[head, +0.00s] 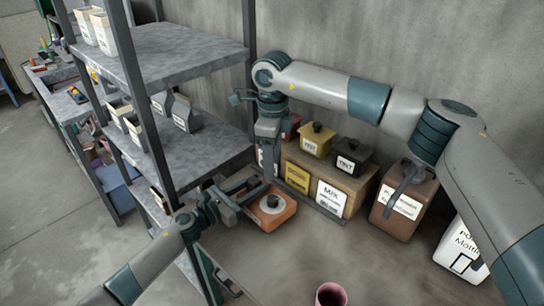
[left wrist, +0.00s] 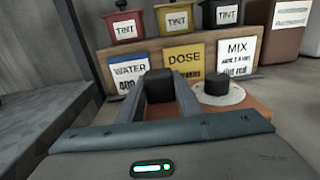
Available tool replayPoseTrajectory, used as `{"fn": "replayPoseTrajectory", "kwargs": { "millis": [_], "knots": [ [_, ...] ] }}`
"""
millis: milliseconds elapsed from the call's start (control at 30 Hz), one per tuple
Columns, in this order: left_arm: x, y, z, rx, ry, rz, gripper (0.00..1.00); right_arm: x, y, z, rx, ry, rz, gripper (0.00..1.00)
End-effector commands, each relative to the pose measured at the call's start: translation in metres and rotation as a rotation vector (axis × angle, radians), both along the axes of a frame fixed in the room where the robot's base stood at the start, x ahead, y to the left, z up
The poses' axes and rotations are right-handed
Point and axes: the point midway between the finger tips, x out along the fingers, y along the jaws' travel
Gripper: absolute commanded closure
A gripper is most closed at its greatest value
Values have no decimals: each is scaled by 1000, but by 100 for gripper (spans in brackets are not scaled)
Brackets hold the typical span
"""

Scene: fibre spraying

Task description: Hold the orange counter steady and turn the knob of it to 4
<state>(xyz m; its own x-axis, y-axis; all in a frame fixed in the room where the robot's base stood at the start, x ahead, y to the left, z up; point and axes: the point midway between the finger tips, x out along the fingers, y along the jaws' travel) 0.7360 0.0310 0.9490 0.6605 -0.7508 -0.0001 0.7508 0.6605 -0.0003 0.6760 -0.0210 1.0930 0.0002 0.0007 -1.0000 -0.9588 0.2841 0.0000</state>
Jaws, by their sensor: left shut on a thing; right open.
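The orange counter (head: 273,214) sits on the work surface in front of the wooden stand, a round pale dial with a dark knob (head: 271,201) on top. In the left wrist view the orange counter (left wrist: 248,115) shows at the right, with the black knob (left wrist: 216,86) upright on its white dial. The dial's setting is too small to read. My left gripper (head: 232,200) is at the counter's left side, shut on a black block (left wrist: 160,82) that seems to be part of the counter. My right gripper (head: 268,165) is open, pointing down above and behind the knob, apart from it.
The wooden stand (head: 350,185) with WATER, DOSE and MIX labels bears small tint containers (head: 317,139) behind the counter. A brown canister (head: 404,208) stands right of it. A metal shelf (head: 190,52) rises at the left. A pink cup (head: 331,294) is in front; the surface between is clear.

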Motion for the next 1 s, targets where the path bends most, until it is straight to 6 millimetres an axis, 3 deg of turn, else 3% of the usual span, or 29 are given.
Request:
{"fn": "replayPoseTrajectory", "kwargs": {
  "millis": [33, 67, 133, 633, 1000],
  "knots": [
    [-1, -1, -1, 0, 1, -1, 100, 0, 0, 0, 0, 0, 0, 55],
    [-1, -1, -1, 0, 1, -1, 62, 0, 0, 0, 0, 0, 0, 55],
    [-1, 0, -1, 0, 1, -1, 47, 0, 0, 0, 0, 0, 0, 55],
    [-6, 7, -1, 0, 1, 0, 47, 0, 0, 0, 0, 0, 0, 55],
    [-43, 49, -1, 2, 1, 0, 47, 0, 0, 0, 0, 0, 0, 55]
  ]
}}
